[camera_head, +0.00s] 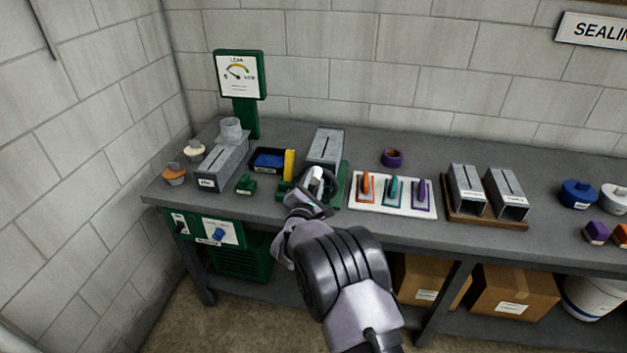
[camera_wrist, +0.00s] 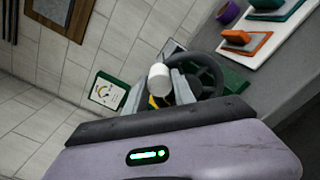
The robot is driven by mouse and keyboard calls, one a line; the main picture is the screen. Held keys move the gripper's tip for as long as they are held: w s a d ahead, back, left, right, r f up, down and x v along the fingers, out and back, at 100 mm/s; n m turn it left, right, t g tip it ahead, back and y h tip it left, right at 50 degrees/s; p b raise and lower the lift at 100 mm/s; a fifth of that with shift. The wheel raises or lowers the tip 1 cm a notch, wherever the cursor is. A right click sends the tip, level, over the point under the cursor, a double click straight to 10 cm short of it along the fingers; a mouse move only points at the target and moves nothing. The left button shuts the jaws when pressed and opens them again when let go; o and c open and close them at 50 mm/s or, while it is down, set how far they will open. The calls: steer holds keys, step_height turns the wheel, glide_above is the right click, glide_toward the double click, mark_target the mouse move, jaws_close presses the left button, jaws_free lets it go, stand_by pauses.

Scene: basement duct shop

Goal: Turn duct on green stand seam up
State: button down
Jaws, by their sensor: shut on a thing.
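A grey sheet-metal duct (camera_head: 325,146) lies on the green stand (camera_head: 341,188), with a dark line running along its upper face. I cannot tell whether that line is the seam. A dark handwheel (camera_head: 332,178) is at the front of the stand; it also shows in the wrist view (camera_wrist: 219,76). My gripper (camera_head: 314,189) is at the wheel's left side, its jaws shut on the wheel's white knob (camera_wrist: 159,78). The fingers and the wheel hide part of the stand and the duct's near end.
Left on the bench (camera_head: 450,243) are another duct (camera_head: 222,163), a green gauge post (camera_head: 246,118) and a black bin (camera_head: 268,172). A white board with colored tools (camera_head: 410,208) is close right of the stand. Two ducts sit on a wooden tray (camera_head: 481,219) farther right.

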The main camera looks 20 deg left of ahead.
steer(key=shift+r, duration=0.1)
steer(key=c, duration=1.1)
jaws_free()
steer(key=shift+o, duration=0.2)
steer(key=shift+s, duration=0.1)
steer(key=p+v, duration=0.2)
steer(key=v, duration=1.5)
steer(key=shift+d, duration=0.1)
